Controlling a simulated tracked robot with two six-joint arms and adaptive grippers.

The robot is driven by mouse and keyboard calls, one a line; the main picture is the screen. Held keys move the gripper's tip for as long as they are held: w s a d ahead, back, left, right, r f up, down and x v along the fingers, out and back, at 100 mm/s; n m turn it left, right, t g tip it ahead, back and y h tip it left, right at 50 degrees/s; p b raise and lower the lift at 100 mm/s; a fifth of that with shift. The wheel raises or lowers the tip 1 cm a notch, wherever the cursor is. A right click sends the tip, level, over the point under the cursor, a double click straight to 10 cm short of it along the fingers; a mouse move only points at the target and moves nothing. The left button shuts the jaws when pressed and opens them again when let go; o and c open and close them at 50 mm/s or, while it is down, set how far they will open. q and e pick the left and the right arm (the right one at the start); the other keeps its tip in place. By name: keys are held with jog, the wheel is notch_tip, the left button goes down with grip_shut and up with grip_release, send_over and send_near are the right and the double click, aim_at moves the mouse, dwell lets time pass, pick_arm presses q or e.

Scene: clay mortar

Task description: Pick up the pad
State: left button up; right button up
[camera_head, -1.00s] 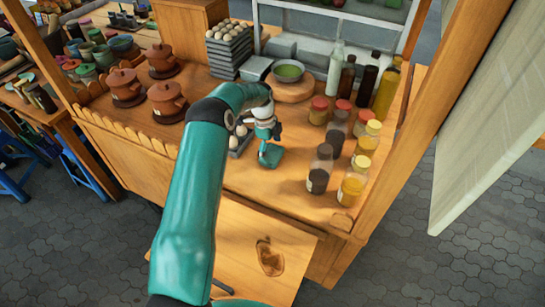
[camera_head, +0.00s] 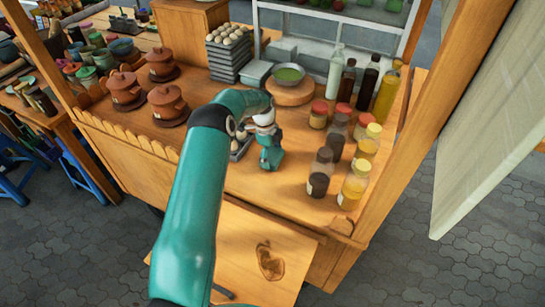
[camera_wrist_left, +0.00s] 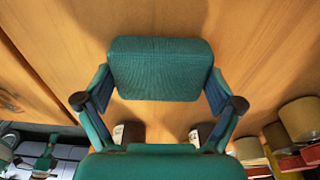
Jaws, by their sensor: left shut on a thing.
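The pad (camera_wrist_left: 160,68) is a teal, fabric-textured block with rounded edges. In the left wrist view it sits between the two fingers of my left gripper (camera_wrist_left: 160,92), one finger at each side. The gripper is shut on it. In the head view my left gripper (camera_head: 270,150) points down to the wooden counter, with the teal pad (camera_head: 271,161) at its tip. I cannot tell whether the pad still touches the counter. My right gripper is not in view.
Several jars (camera_head: 355,185) and bottles (camera_head: 387,95) stand to the right of the gripper. A green bowl (camera_head: 289,74) on a round wooden board is behind it. Egg trays (camera_head: 231,64) and brown clay pots (camera_head: 167,104) are to the left. Bare counter lies in front.

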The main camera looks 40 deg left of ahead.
aim_at(272, 154)
pick_arm(q)
notch_tip(272, 154, up, 19)
jog(key=p, duration=0.1)
jog(key=shift+r, duration=0.2)
